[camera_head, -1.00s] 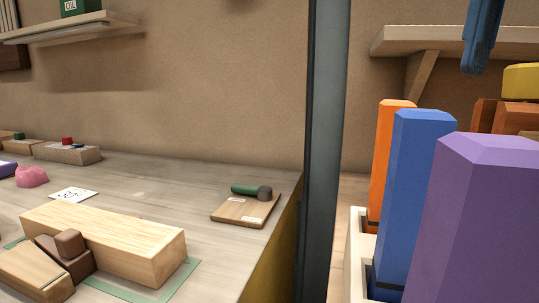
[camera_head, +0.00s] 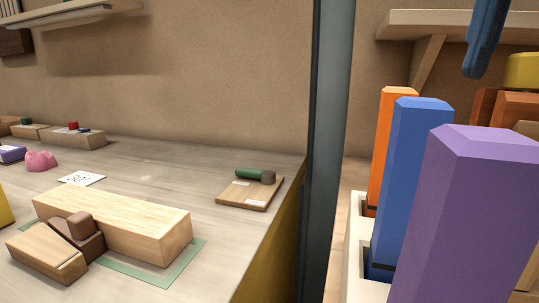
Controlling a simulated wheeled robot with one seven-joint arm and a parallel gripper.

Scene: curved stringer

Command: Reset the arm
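My gripper and arm cannot be made out in the head view. A long light wood block (camera_head: 125,222) lies on the workbench (camera_head: 225,243) at the lower left, on a green-outlined mat (camera_head: 180,262). A dark brown block piece (camera_head: 82,232) and a shorter wood block (camera_head: 45,252) sit against its front side. A small wooden board (camera_head: 245,196) lies near the bench's right edge, with a green-handled tool (camera_head: 248,173) on it.
A dark vertical post (camera_head: 325,150) stands at the bench's right edge. Right of it, tall orange (camera_head: 392,150), blue (camera_head: 408,190) and purple (camera_head: 470,220) bars stand upright. Shelves hang on the wall at left (camera_head: 65,18) and right (camera_head: 460,25). A pink object (camera_head: 40,161) sits far left.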

